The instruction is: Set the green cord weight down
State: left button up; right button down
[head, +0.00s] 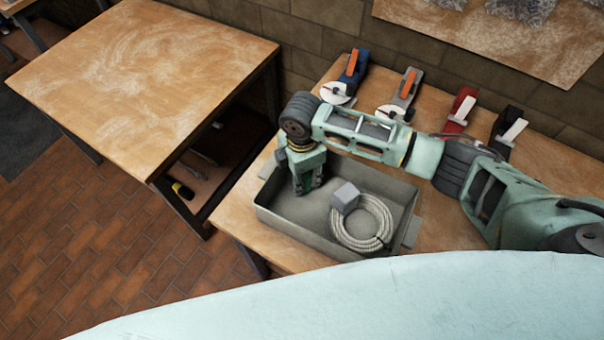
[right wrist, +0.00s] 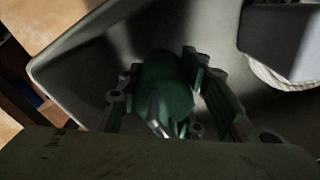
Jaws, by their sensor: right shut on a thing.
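The green cord weight (right wrist: 166,84) shows in the right wrist view as a dark green rounded body between the fingers of my right gripper (right wrist: 165,95). The right gripper is shut on it. In the head view my right gripper (head: 307,182) points down inside the left part of a grey tray (head: 292,224). There the weight cannot be told apart from the green fingers. Whether the weight touches the tray floor cannot be told. My left gripper is not in view.
In the tray, right of the gripper, are a grey block (head: 346,197) and a coiled pale cord (head: 385,232). Several clamp-like tools, including a blue one (head: 355,66) and a red one (head: 463,105), line the bench's back. A second table (head: 135,80) at left is bare.

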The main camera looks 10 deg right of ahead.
jog(key=shift+f, duration=0.15)
jog(key=c, duration=1.2)
grip_release()
notch_tip(320, 180, up, 12)
jog(key=shift+r+b, duration=0.15)
jog(key=shift+b, duration=0.65)
